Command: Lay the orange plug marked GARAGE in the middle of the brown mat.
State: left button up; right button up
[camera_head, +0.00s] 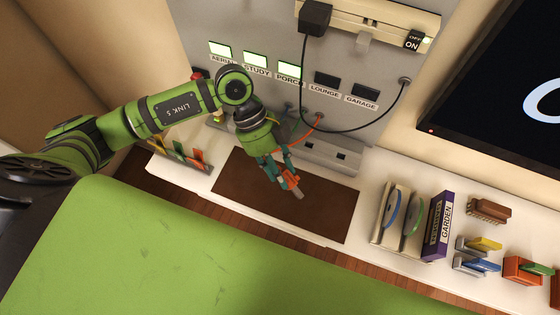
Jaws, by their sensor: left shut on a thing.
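My left gripper (287,179) reaches in from the left and points down over the middle of the brown mat (331,217). It is shut on an orange plug (292,183), whose grey end sticks out past the fingertips. An orange cable (306,131) runs from the grey panel down behind the gripper. The fingers hide much of the plug, and no marking on it can be read. I cannot tell whether the plug touches the mat or hangs just above it. My right gripper is not in view.
The panel has label GARAGE (361,104) under a dark window; several others are lit. A black plug (315,17) with a black cable sits in the top strip. A grey socket block (328,152) stands behind the mat. A disc rack (394,219) and purple box (438,227) stand right.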

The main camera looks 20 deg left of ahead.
pick_arm(q)
jog(key=shift+s+d+r+n+t+h, duration=0.15)
jog(key=shift+n+t+h, duration=0.3)
jog(key=shift+n, duration=0.75)
jog(key=shift+d+n+t, duration=0.1)
jog(key=shift+n+t, duration=0.15)
jog(key=shift+n, duration=0.05)
jog(key=b, duration=0.7)
send_over(281, 193)
notch_tip(281, 193, down, 6)
jog(key=shift+f, duration=0.45)
jog(key=shift+f+b, duration=0.5)
jog(key=shift+f, duration=0.8)
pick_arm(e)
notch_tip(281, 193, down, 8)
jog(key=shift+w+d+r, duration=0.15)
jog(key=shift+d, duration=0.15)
pick_arm(q)
jog(key=shift+f, duration=0.25)
jog(key=o, duration=0.7)
jog(key=shift+o, duration=1)
jog(key=o, duration=0.6)
jog(key=shift+c, duration=0.2)
